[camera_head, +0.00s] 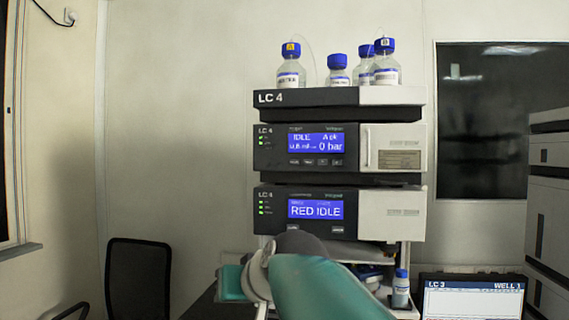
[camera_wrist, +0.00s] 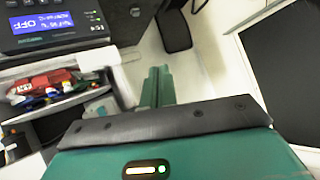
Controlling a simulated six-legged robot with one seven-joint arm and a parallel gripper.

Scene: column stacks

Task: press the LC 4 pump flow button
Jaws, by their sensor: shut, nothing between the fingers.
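The LC 4 stack stands in the middle of the head view. Its upper module, the pump (camera_head: 346,148), has a blue display reading "IDLE" and "0 bar", with a row of small dark buttons (camera_head: 315,162) under it. I cannot read the button labels. My gripper's green fingers (camera_wrist: 158,75) are together in the wrist view, with nothing between them. They point over the floor, right of a dark module (camera_wrist: 45,25) with a blue "OFF" display, and do not touch it. In the head view my arm is low, in front of and below the stack; the fingertips are not clear there.
Below the pump is a second LC 4 module (camera_head: 340,212) reading "RED IDLE". Several blue-capped bottles (camera_head: 338,72) stand on the top tray (camera_head: 330,97). An LC 3 screen (camera_head: 473,297) is at lower right. A dark chair (camera_head: 138,280) is at left. A cluttered shelf (camera_wrist: 58,105) shows in the wrist view.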

